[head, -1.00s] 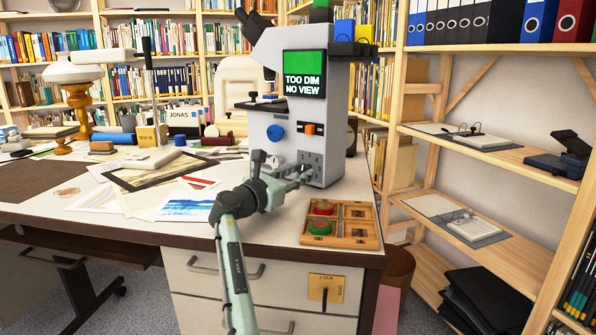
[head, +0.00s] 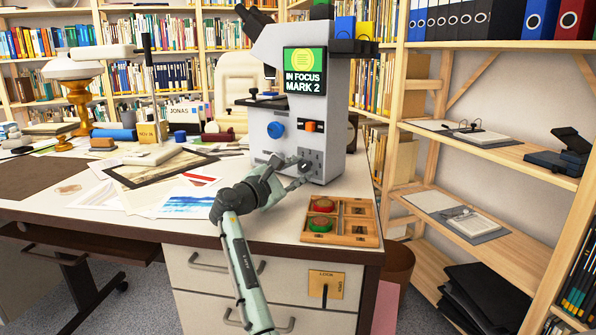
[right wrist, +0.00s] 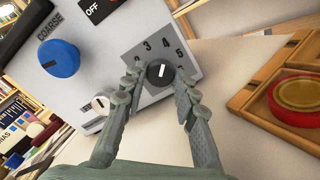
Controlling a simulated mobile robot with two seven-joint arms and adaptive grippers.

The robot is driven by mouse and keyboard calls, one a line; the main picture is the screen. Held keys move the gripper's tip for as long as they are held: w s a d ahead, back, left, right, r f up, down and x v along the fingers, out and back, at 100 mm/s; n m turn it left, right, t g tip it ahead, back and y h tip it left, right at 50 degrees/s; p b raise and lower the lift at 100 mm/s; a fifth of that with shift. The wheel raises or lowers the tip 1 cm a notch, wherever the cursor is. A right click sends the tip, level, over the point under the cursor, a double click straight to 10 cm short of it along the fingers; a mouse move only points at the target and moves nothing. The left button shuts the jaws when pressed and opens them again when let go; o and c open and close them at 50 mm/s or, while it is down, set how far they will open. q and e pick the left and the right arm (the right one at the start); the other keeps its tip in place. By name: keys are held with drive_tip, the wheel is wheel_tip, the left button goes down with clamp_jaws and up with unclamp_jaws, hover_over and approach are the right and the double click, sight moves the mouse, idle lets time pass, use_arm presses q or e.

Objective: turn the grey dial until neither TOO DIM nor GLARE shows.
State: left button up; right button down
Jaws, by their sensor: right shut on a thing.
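The microscope (head: 300,110) stands upright on the desk. Its screen (head: 305,72) shows a yellow disc on green and reads IN FOCUS MARK 2; neither TOO DIM nor GLARE shows. The dark grey dial (right wrist: 160,73) sits on a numbered grey plate low on the microscope's front. Its white line appears to point towards the 4. My right gripper (right wrist: 160,88) is shut on the dial, one finger at each side; it also shows in the head view (head: 296,174). My left gripper is not in view.
A blue COARSE knob (head: 276,130), an orange switch (head: 310,126) and a small pale knob (right wrist: 100,104) are close to the dial. Papers and a frame cover the desk's middle.

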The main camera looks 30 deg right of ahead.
idle(0.4)
drive_tip(key=c, duration=1.2)
unclamp_jaws()
drive_tip(key=shift+a, duration=0.15)
drive_tip(key=v, duration=1.1)
drive_tip(key=shift+s+a, duration=0.3)
drive_tip(key=shift+a, duration=0.1)
